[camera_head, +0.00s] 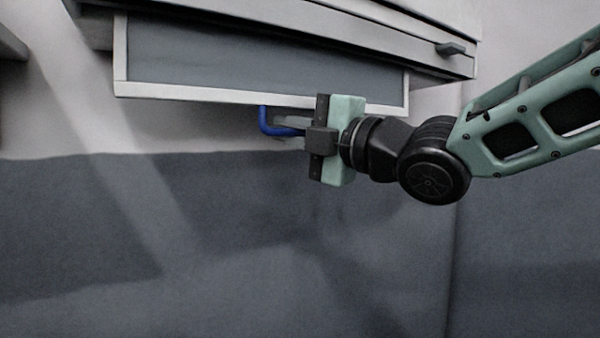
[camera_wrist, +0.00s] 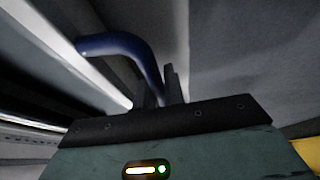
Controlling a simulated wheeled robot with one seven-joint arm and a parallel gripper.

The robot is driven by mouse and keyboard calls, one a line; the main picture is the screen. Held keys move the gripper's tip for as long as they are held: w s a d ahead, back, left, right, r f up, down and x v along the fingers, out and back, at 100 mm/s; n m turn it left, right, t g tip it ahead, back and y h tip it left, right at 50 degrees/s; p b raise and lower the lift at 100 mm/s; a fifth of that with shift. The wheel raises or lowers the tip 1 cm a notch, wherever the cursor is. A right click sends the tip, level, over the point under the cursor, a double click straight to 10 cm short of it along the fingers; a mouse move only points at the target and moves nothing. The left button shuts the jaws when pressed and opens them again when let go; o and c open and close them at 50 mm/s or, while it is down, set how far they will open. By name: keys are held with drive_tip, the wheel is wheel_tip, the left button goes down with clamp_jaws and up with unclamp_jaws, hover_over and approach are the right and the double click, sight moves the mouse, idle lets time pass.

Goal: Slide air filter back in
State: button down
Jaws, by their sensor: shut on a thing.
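The air filter (camera_head: 260,55) is a grey panel in a white frame. It sticks out from under the light grey cabinet in the head view. A blue handle (camera_head: 268,124) is at the filter's front edge. My gripper (camera_head: 300,132) is at this handle, its fingers shut on it. In the wrist view, the blue handle (camera_wrist: 125,45) curves down to my gripper (camera_wrist: 168,88), where the fingers partly hide its end. The white frame edge (camera_wrist: 85,70) runs beside it on the left.
The cabinet (camera_head: 330,20) hangs above the filter, with a small dark latch (camera_head: 450,49) at its right. The wall (camera_head: 230,240) behind is white above and dark grey below. The space below the filter looks clear. A yellow thing (camera_wrist: 308,150) shows at the wrist view's right edge.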

sight(300, 96)
wheel_tip(300, 96, up, 5)
drive_tip(key=shift+r+p, duration=0.1)
drive_tip(key=shift+p, duration=0.35)
drive_tip(key=c, duration=1.5)
unclamp_jaws()
drive_tip(key=shift+d, duration=0.1)
